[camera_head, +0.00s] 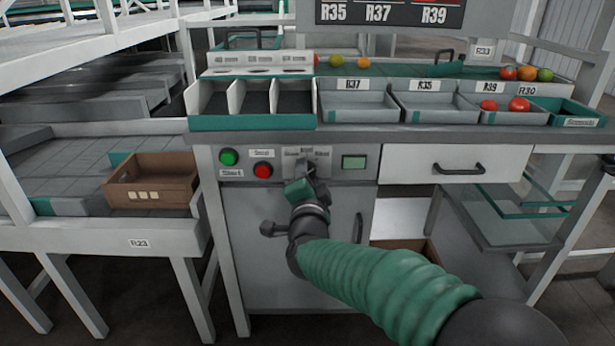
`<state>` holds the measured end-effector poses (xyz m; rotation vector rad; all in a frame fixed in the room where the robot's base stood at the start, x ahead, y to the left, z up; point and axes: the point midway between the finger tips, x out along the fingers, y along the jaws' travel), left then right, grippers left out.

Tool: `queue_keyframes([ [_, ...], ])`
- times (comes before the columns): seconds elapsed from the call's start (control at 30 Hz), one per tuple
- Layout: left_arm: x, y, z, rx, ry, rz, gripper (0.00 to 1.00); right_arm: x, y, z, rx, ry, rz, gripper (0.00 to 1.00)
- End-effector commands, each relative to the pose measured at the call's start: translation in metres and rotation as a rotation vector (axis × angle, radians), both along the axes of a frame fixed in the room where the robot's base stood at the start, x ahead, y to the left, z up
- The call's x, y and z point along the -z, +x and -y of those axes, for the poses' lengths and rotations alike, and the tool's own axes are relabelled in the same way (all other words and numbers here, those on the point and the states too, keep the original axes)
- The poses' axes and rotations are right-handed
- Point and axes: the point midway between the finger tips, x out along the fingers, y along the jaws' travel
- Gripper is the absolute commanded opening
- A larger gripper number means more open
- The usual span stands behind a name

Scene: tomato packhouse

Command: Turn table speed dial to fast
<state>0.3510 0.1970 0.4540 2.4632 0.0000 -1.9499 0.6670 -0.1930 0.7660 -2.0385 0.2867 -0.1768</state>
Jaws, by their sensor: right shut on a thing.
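The speed dial (308,164) sits on the front panel of the grading table, below a small label plate. My right gripper (307,177) is at the dial and shut on it. The gripper and its wrist hide most of the dial, so its pointer setting cannot be read. My right arm, in a green sleeve, reaches in from the lower right. My left gripper is not in view.
Left of the dial are a green button (229,157) and a red button (263,170). A drawer (428,164) and labelled trays with tomatoes lie further right. A brown crate (152,183) stands at left.

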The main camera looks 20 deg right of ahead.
Motion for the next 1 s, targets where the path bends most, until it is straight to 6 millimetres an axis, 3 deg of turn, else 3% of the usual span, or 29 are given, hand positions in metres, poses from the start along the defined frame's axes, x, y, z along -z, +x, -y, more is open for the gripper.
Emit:
queue_keyframes([
  [0.03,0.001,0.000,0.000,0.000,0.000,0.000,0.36,0.008,0.000,-0.003,-0.007,0.004,-0.017,0.00],
  [0.27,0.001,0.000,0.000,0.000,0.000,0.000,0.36,0.008,0.000,-0.003,-0.007,0.003,-0.017,0.00],
  [0.3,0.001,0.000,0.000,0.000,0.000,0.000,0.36,0.008,0.000,-0.003,-0.007,0.003,-0.016,0.42],
  [0.43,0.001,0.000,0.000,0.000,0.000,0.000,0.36,0.006,0.000,-0.002,-0.005,0.002,-0.012,0.59],
  [0.77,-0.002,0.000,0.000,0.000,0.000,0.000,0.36,0.001,-0.003,-0.002,-0.003,0.000,-0.005,0.59],
  [0.87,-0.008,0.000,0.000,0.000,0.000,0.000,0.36,-0.001,-0.014,-0.005,-0.003,0.000,-0.005,0.59],
  [1.0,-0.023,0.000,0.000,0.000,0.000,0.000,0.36,-0.004,-0.048,-0.015,-0.005,-0.001,-0.005,0.59],
])
